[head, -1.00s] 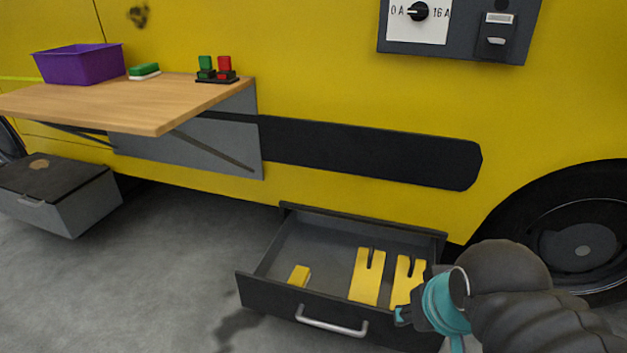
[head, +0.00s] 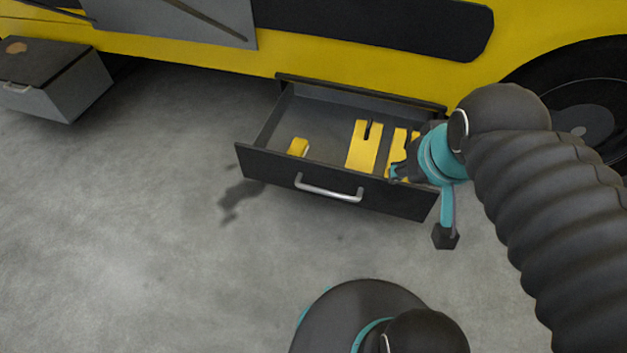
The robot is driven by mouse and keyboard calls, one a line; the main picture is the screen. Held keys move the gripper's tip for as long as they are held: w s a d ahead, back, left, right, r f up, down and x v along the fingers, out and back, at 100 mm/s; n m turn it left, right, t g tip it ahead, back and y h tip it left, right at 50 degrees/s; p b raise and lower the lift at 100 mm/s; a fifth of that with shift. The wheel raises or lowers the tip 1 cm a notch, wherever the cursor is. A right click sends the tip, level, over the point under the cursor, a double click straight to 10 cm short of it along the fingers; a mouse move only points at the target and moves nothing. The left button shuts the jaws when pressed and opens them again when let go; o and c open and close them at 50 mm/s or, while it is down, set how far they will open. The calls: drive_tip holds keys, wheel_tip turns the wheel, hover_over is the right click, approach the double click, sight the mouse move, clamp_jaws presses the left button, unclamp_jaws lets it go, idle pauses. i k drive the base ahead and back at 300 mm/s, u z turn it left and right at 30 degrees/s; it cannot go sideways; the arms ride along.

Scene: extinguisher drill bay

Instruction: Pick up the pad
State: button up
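No object is plainly a pad in the current head view. The open drawer (head: 268,161) holds a small yellow block (head: 299,147) at its left and two flat yellow slotted pieces, the left one (head: 361,153) in plain view and the right one (head: 397,147) partly hidden by my gripper. I cannot tell whether any of these is the pad. My gripper (head: 396,170) hangs at the drawer's right front, in front of the right slotted piece. Its fingers are small and dark, and I cannot tell whether they are open or shut.
A grey box with a dark lid (head: 52,85) stands on the floor at the left. The yellow vehicle side (head: 190,58) and a black wheel (head: 560,95) close off the back. The grey floor (head: 130,230) in front of the drawer and left of it is clear.

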sight(299, 147)
drive_tip(key=u, duration=0.35)
drive_tip(key=i, duration=0.7)
drive_tip(key=z, duration=0.2)
